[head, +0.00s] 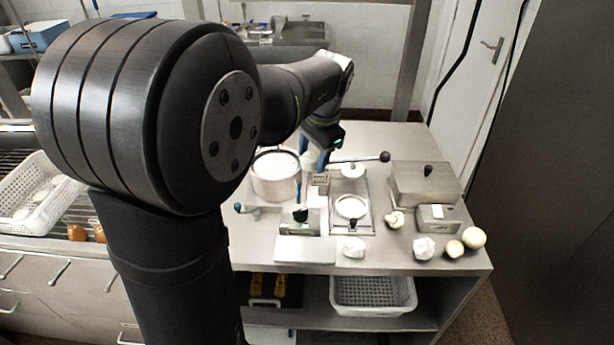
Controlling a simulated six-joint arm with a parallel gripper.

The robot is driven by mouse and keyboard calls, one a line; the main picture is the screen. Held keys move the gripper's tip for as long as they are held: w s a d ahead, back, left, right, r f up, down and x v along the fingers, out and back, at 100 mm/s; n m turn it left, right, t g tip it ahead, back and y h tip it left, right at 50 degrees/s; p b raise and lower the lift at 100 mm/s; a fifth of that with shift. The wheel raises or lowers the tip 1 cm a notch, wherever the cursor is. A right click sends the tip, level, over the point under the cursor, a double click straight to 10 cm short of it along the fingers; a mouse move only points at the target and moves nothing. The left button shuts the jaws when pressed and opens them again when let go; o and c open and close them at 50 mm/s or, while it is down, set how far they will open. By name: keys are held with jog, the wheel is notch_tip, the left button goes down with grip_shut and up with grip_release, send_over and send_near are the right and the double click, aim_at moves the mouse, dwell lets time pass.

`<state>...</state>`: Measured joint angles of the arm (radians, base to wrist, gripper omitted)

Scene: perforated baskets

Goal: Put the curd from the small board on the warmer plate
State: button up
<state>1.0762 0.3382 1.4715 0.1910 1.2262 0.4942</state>
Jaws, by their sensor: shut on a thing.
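My gripper (311,172), with blue fingers, points down over the middle of the steel table, just right of the perforated pot. It is shut on a small pale thing that is mostly hidden; I cannot tell for sure that it is curd. A flat white board (305,249) lies at the front edge of the table and looks bare. A white lump like curd (354,247) sits right of the board, and another white lump (424,248) is farther right. A round pale plate (351,207) sits in a metal frame right of my gripper. I cannot tell which is the warmer plate.
The perforated pot (276,177) stands left of my gripper. A lever with a black knob (385,157) reaches right behind the frame. A lidded steel box (425,183), a small scale-like box (437,217) and round pale pieces (473,237) are at right. A basket (372,296) is below.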

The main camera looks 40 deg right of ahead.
jog(key=w+r, duration=0.2)
jog(key=w, duration=1.2)
jog(key=shift+s+a+f, duration=0.1)
jog(key=shift+a+f, duration=0.05)
jog(key=shift+f, duration=1.95)
jog(key=shift+s+a+f, duration=0.1)
jog(key=shift+a+f, duration=0.05)
jog(key=shift+f, duration=1.95)
jog(key=shift+f, duration=0.55)
jog(key=o, duration=1.1)
jog(key=shift+c, duration=0.2)
jog(key=w+v, duration=0.1)
jog(key=v, duration=0.6)
jog(key=shift+w+r, duration=0.25)
jog(key=shift+r, duration=0.3)
